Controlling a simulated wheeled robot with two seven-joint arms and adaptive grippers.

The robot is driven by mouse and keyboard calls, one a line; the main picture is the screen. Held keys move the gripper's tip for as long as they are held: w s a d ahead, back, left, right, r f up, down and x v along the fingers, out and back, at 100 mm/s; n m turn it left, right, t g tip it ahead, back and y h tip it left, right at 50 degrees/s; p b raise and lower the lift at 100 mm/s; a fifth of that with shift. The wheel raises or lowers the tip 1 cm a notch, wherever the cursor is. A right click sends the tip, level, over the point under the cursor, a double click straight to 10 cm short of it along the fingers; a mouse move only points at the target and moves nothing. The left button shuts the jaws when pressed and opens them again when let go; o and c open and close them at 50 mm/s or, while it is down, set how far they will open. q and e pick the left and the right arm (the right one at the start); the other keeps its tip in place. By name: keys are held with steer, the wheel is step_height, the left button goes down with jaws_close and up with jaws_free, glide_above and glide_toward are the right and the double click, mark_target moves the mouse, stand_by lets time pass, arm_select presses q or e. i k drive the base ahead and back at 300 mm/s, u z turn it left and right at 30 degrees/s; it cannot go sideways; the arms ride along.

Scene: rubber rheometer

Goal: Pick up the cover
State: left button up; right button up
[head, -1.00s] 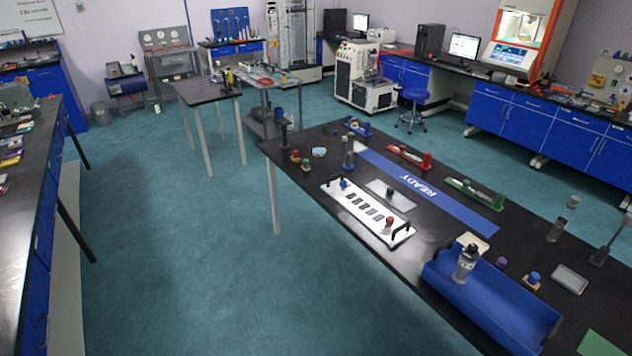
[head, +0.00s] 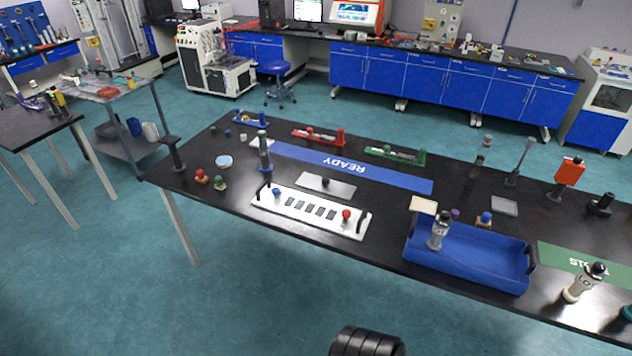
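A flat grey plate with a dark knob (head: 325,186) lies on the black table, just behind a white slotted plate. It may be the cover, but I cannot tell for sure. The white slotted plate (head: 311,212) has black end handles, a row of dark slots, a blue knob and a red knob. Neither of my grippers shows in the head view. A dark ribbed round part at the bottom edge is probably mine.
The black table (head: 225,231) also bears a blue tray (head: 470,268) holding a bottle (head: 439,230), a red rack (head: 318,137), a green rack (head: 395,156) and a blue READY strip (head: 400,181). A grey post (head: 265,152) stands left of the grey plate. Open floor lies in front.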

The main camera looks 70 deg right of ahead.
mark_target(325, 184)
steer(key=z, duration=0.5)
steer(key=i, duration=0.9)
steer(key=z, duration=0.9)
